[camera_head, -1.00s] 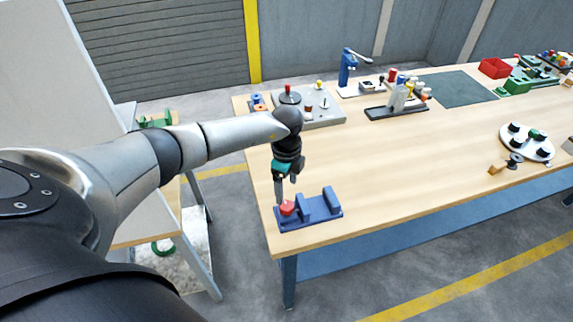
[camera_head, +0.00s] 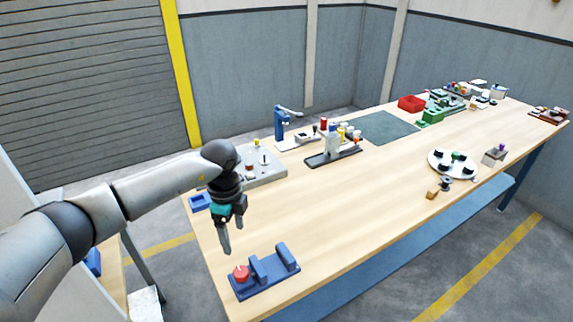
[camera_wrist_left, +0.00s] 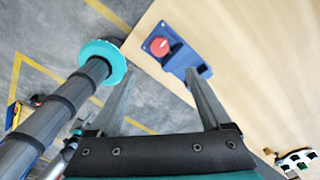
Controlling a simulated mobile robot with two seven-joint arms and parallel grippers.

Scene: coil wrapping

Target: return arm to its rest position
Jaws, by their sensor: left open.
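My left gripper (camera_head: 226,240) hangs pointing down over the near left corner of the workbench (camera_head: 370,225). In the left wrist view its two fingers (camera_wrist_left: 160,78) stand apart with nothing between them. A blue fixture with a red knob (camera_head: 262,280) sits on the bench just below and in front of the fingertips, apart from them. It also shows in the left wrist view (camera_wrist_left: 178,53), ahead of the fingers. My right gripper is not in view.
A grey plate with knobs (camera_head: 262,168) stands behind the gripper, with a blue press (camera_head: 282,124) and a spool rack (camera_head: 335,150) farther right. A round white tray (camera_head: 453,165) and red bin (camera_head: 411,103) stand farther along. The bench middle is clear.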

